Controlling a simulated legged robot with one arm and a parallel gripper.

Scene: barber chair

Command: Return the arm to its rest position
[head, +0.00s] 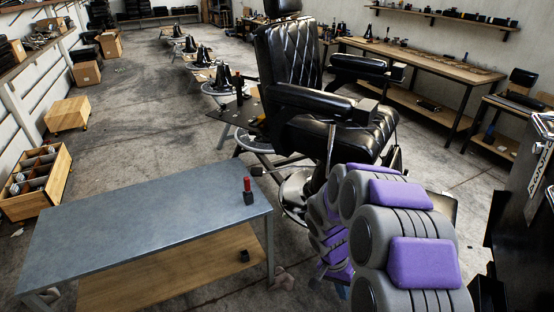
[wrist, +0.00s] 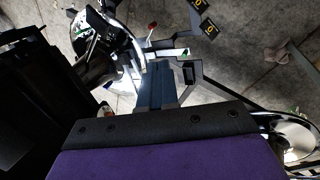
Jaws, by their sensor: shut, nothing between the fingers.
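My arm (head: 405,230) shows in the head view at the lower right as grey rounded links with purple pads. It is bent beside the black barber chair (head: 315,100), and its far end is hidden behind its own links. In the wrist view my gripper (wrist: 160,122) fills the bottom as a wide black edge with purple behind it.
A blue-grey table (head: 140,215) stands at the left with a small red-topped black object (head: 248,190) near its right end. The chair's footplate and chrome base are close to my arm. Open concrete floor (head: 140,120) lies beyond the table. A dark cabinet (head: 525,200) is at the right edge.

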